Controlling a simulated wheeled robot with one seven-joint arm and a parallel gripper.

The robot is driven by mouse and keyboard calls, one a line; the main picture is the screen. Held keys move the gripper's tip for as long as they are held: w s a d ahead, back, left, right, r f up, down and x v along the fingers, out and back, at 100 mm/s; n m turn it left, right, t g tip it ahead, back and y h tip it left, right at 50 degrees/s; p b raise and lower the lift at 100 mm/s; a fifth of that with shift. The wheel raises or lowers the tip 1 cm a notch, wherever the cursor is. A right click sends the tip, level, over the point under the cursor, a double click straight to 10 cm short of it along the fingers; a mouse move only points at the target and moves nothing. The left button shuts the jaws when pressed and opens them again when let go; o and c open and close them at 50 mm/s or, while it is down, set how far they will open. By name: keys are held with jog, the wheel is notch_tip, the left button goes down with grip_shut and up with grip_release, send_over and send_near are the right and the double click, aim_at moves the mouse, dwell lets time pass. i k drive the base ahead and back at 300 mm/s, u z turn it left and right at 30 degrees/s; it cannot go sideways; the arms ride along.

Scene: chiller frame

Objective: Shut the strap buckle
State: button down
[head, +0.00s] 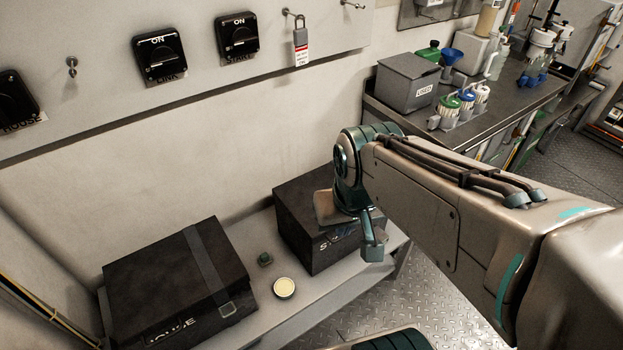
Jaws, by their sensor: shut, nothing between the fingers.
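A dark box (150,275) with a strap (207,258) over its lid stands on the bench at the left. A small buckle-like piece (228,309) shows on its front face below the strap; whether it is latched is too small to tell. A second dark box (298,215) stands to the right, its label partly hidden by my arm. No strap or buckle can be made out on it. My gripper (374,250) is shut and empty, at the front right of the second box. I cannot tell whether it touches that box.
Switches (160,58) and a padlock (300,42) are on the wall panel above. A cluttered counter (400,108) stands at the back right.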

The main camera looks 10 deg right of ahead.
aim_at(382, 236)
jog(key=i, duration=0.25)
jog(key=z, duration=0.3)
jog(key=k, duration=1.7)
jog(key=z, duration=0.7)
jog(key=i, duration=1.25)
jog(key=u, duration=0.65)
jog(key=i, duration=0.3)
jog(key=u, duration=0.35)
